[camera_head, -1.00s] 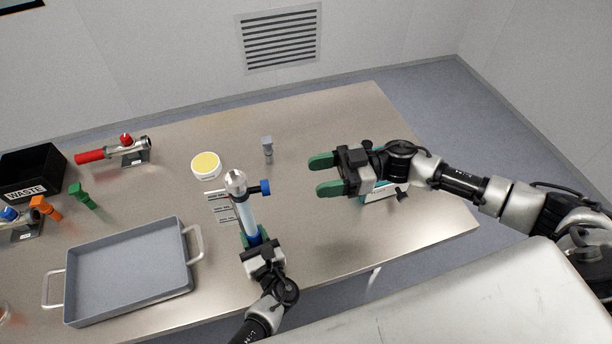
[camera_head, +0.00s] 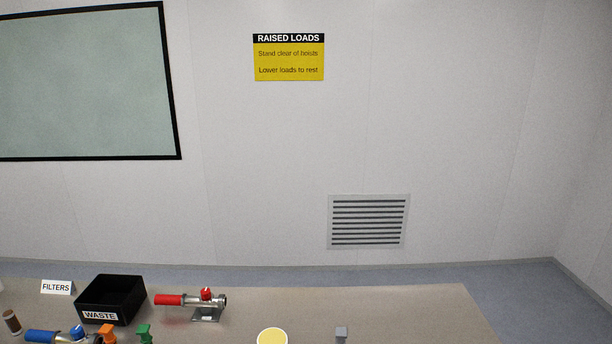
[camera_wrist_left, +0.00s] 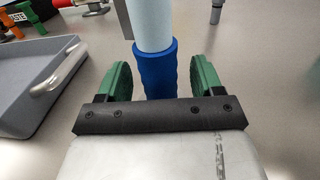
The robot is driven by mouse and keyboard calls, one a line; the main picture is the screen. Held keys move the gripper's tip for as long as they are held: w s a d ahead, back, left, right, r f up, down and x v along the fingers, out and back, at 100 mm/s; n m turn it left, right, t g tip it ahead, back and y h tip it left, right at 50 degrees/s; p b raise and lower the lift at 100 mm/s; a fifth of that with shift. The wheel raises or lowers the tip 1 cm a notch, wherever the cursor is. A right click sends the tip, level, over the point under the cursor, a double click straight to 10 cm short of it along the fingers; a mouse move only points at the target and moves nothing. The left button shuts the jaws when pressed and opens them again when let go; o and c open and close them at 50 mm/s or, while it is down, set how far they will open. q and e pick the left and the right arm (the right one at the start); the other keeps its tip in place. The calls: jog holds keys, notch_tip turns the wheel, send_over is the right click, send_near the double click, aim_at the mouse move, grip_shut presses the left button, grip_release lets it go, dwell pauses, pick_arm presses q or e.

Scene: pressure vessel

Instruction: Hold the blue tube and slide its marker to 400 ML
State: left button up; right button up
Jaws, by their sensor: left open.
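The tube shows in the left wrist view as a pale blue cylinder (camera_wrist_left: 152,22) above a ribbed dark blue grip (camera_wrist_left: 157,68). My left gripper (camera_wrist_left: 161,75) is open, with one green finger on each side of the blue grip and small gaps beside it. The tube's upper end and its marker are outside this view. The 400 ML mark cannot be read in any current frame. The head view now faces the wall and shows neither the tube nor either gripper. My right gripper is not in view.
In the head view, a black waste bin (camera_head: 112,298), a red-handled fitting (camera_head: 190,300) and a blue-handled fitting (camera_head: 55,336) sit on the bench, with a yellow-topped round container (camera_head: 272,337). A grey tray (camera_wrist_left: 40,88) lies left of the tube in the wrist view.

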pick_arm(q)
jog(key=s, duration=0.3)
jog(key=s+d, duration=0.1)
jog(key=s, duration=0.7)
jog(key=shift+d, duration=0.25)
